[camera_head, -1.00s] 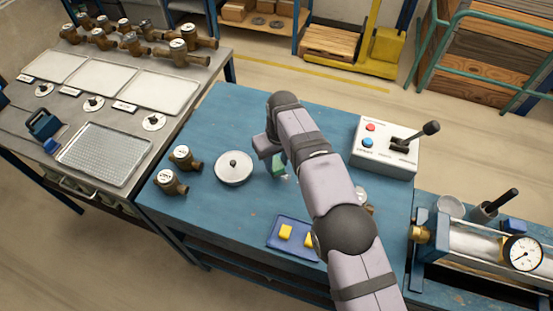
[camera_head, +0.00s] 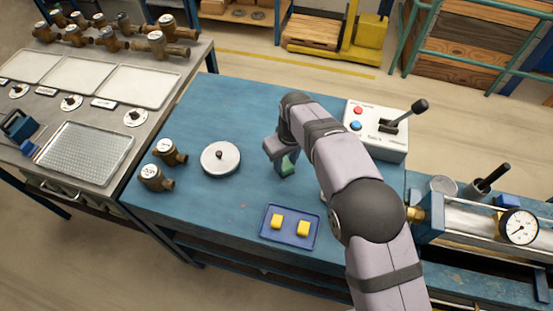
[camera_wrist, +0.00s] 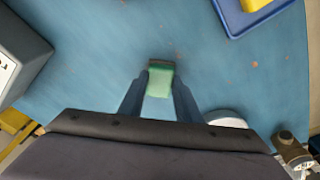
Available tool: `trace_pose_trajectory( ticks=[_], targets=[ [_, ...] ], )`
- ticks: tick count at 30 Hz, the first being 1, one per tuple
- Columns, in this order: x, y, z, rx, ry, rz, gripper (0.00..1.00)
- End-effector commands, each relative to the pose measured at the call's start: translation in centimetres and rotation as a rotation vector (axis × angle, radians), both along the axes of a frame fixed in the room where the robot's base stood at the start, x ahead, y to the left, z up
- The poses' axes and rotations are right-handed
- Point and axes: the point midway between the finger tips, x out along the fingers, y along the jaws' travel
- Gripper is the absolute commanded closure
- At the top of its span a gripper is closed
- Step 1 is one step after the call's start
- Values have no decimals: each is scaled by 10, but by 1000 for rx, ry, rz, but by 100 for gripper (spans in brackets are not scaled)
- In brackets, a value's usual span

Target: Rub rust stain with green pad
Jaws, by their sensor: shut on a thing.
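The green pad (camera_wrist: 160,82) is between the two fingers of my gripper (camera_wrist: 159,98) in the wrist view, and my gripper is shut on it. The pad also shows in the head view (camera_head: 289,168), low over the blue bench (camera_head: 222,105), right of the round metal disc (camera_head: 220,159). I cannot tell whether it touches the bench. A brown strip (camera_wrist: 164,60) shows at the pad's far edge; I cannot tell whether it is rust on the bench or part of the pad. Small rusty specks dot the bench top.
A blue tray (camera_head: 264,232) with two yellow blocks stands at the front of the bench. Two brass meters (camera_head: 151,177) are at the left. A white control box (camera_head: 384,146) with a lever stands at the back right, behind my arm. Free bench lies around the pad.

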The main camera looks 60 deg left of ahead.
Motion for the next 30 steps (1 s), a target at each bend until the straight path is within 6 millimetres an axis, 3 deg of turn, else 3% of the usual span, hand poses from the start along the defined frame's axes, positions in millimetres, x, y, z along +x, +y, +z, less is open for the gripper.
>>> trace_pose_trajectory(
  ticks=[13,30],
  targets=[
    [27,-29,-4,-2,0,0,99],
    [-12,10,-1,-1,0,3,99]
  ],
)
